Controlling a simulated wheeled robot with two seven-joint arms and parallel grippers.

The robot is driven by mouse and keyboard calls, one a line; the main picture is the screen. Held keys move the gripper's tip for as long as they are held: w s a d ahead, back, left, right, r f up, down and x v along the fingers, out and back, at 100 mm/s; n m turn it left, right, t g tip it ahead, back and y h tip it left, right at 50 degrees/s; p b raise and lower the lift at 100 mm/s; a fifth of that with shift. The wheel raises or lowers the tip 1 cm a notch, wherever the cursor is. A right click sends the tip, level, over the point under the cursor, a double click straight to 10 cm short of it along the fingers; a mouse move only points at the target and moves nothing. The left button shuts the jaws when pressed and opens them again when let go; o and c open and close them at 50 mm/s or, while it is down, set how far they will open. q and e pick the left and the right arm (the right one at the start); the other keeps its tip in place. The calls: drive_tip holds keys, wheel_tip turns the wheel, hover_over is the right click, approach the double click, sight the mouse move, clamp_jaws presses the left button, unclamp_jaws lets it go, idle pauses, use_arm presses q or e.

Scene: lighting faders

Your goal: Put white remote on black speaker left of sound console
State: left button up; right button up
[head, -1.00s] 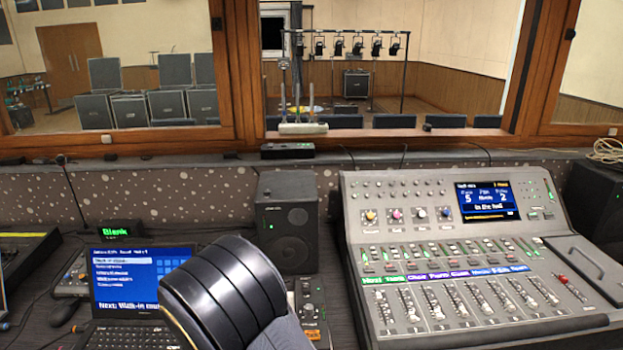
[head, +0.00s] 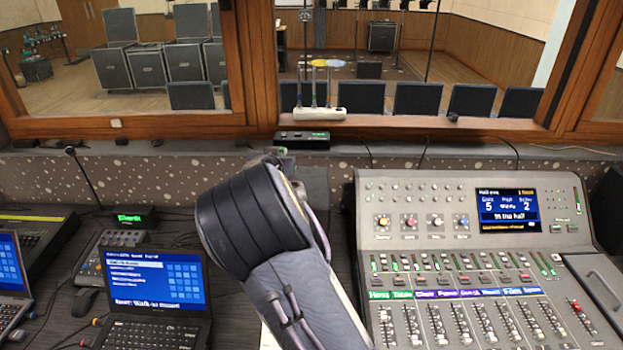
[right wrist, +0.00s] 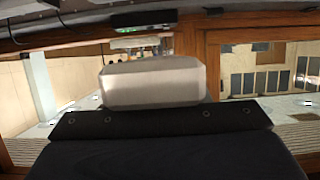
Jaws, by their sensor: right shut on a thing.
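The white remote (right wrist: 152,82) shows as a pale rounded block in the right wrist view, in front of the dark body of my right gripper, which is shut on it. In the head view my right gripper (head: 276,158) is mostly hidden behind my own forearm, and I cannot make out the remote there. The black speaker left of the sound console (head: 465,240) is largely covered by my arm; a greyish part of its top (head: 316,186) shows. My gripper is near the speaker's top, but I cannot tell whether the remote touches it. My left gripper is out of view.
A laptop (head: 155,295) stands left of my arm. Behind are the window ledge with a small black device (head: 302,140) and a white power strip (head: 313,114). The wooden window frame (head: 250,65) rises behind them.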

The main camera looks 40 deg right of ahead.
drive_tip(key=d+f, duration=0.4)
drive_tip(key=d, duration=0.5)
drive_tip(key=b, duration=0.3)
hover_over(312, 188)
wheel_tip(312, 188, down, 5)
drive_tip(key=shift+a+f, duration=0.15)
drive_tip(key=shift+f, duration=0.05)
drive_tip(key=f, duration=0.3)
drive_tip(key=shift+d+f+b, duration=0.3)
drive_tip(key=shift+b, duration=0.1)
drive_tip(key=shift+a, duration=0.1)
drive_tip(key=shift+f, duration=0.15)
drive_tip(key=o, duration=1.1)
